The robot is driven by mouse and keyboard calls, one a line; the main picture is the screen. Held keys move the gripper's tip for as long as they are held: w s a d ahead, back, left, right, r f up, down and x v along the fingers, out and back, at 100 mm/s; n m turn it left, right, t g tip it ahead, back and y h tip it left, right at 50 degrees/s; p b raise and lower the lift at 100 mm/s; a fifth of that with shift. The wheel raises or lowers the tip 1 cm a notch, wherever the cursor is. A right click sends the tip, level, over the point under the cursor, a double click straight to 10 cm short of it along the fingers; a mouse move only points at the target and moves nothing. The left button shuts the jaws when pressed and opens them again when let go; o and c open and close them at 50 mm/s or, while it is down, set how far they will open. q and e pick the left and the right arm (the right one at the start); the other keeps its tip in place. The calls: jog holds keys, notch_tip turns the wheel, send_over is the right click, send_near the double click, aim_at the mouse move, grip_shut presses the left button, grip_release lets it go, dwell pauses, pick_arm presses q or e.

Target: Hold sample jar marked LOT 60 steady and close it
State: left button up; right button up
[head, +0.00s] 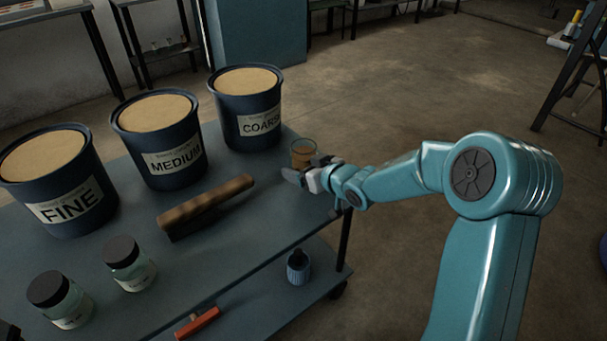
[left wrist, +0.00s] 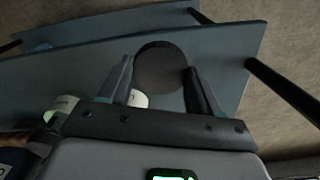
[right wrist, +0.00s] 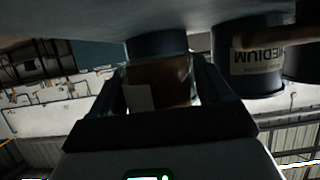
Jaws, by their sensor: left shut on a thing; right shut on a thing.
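My right gripper (head: 308,170) is shut on an open glass jar (head: 303,153) with brown contents, at the table's right edge. The jar (right wrist: 160,82) sits between the fingers in the right wrist view; its pale label is not readable. No lid shows on it. My left gripper (left wrist: 158,75) is shut on a round dark lid (left wrist: 160,67); a white label shows partly behind it. I cannot tell whether the lid is loose or on a jar. Two capped jars (head: 129,263) (head: 60,299) stand on the table at lower left; their labels are not legible.
Bins labelled FINE (head: 62,208), MEDIUM (head: 172,161) and COARSE (head: 262,125) line the table's far side. A blue bottle (head: 299,267) and a red-handled tool (head: 198,322) are on the lower shelf.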

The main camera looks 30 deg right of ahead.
pick_arm(q)
notch_tip(320, 180, up, 8)
jog(key=p, duration=0.7)
pick_arm(e)
notch_tip(320, 180, up, 16)
jog(key=shift+f, duration=0.25)
jog(key=o, duration=0.6)
jog(key=c, duration=0.9)
